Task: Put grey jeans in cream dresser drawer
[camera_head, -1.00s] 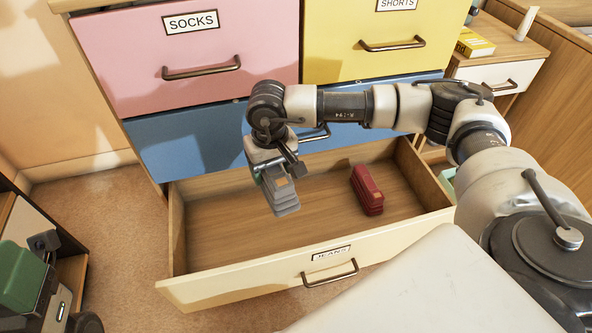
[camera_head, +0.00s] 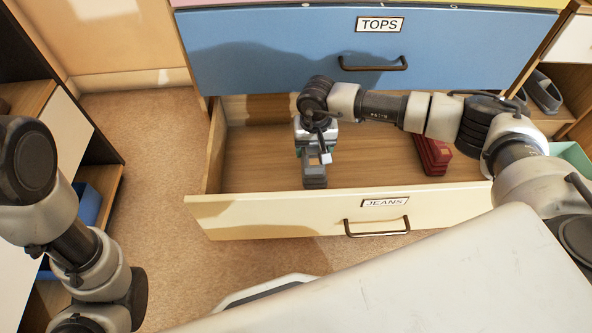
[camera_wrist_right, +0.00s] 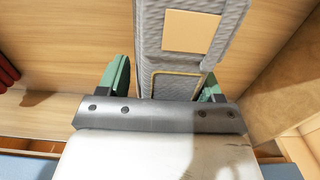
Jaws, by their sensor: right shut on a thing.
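The grey jeans (camera_head: 314,172), a folded grey bundle with a tan patch, are held in my right gripper (camera_head: 316,150). In the right wrist view the grey jeans (camera_wrist_right: 190,60) sit between the green fingers of the right gripper (camera_wrist_right: 163,85). The cream dresser drawer (camera_head: 290,217), labelled JEANS, is pulled open with a wooden inside. The jeans are over the left-middle part of the drawer, close behind its front panel. I cannot tell whether they touch the drawer floor. My left arm shows at the left edge, but its gripper is out of view.
A folded red garment (camera_head: 432,155) lies in the right part of the drawer, partly behind my right arm. The blue drawer (camera_head: 290,50), labelled TOPS, is shut above. Bare wooden floor of the cream drawer (camera_head: 255,150) shows left of the jeans.

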